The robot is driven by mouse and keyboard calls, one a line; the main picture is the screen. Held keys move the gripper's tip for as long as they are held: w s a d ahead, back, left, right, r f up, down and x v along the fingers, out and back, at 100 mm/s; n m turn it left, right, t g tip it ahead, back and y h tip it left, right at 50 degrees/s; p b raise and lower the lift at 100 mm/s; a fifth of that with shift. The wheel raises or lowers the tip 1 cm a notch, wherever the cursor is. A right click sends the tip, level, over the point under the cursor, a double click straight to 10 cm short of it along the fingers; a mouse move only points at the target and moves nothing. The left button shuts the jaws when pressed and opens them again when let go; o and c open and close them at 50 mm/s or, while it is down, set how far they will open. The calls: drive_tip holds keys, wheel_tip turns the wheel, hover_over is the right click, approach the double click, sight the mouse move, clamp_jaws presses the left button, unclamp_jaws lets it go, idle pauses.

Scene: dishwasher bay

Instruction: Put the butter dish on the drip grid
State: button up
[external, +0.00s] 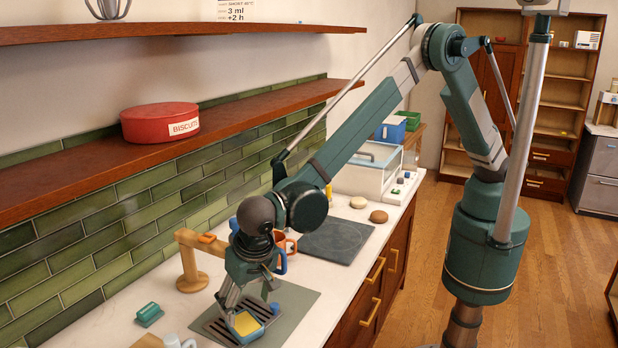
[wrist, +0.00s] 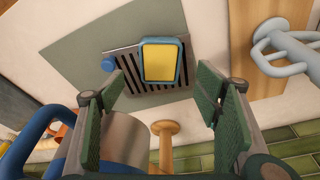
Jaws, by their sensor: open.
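The butter dish, a small blue tray with a yellow block (external: 247,323), sits on the slotted drip grid (external: 215,328). In the wrist view, the butter dish (wrist: 161,61) lies over the right part of the drip grid (wrist: 127,68), and dark slots show beside and below it. My gripper (external: 238,298) is above the grid, close to the dish in the external view. In the wrist view its fingers (wrist: 158,92) are spread wide apart with nothing between them, and the dish shows beyond the tips. The dish's underside is hidden.
A grey mat (external: 300,303) lies under the grid, with a small blue knob (external: 275,308) at the grid's edge. A wooden stand (external: 190,268), orange mug (external: 290,246) and green block (external: 149,314) are nearby. A shelf with a red biscuit tin (external: 160,122) overhangs behind.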

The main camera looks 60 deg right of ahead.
drive_tip(key=shift+v, duration=1.65)
drive_tip(key=shift+w, duration=0.1)
